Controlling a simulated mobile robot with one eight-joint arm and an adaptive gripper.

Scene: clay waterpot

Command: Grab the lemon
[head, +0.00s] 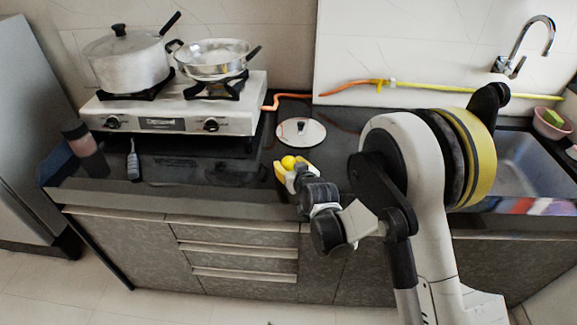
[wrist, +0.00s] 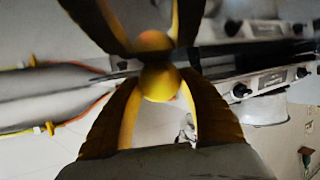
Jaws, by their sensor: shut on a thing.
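The lemon (head: 288,161) is a small yellow round fruit, between the yellow fingers of my gripper (head: 284,168) over the dark counter's front part. In the wrist view the lemon (wrist: 160,83) sits between the fingertips of my gripper (wrist: 160,90), with one finger on each side. My gripper is shut on it. A second, dimmer yellow round shape and finger shapes above it look like a mirror image in the glossy counter. Whether the lemon touches the counter I cannot tell.
A round lid (head: 301,132) lies just behind my gripper. A white gas stove (head: 165,118) with a pot (head: 126,62) and a pan (head: 212,62) stands at the back left. A dark bottle (head: 86,150) stands at left; the sink (head: 530,162) is at right.

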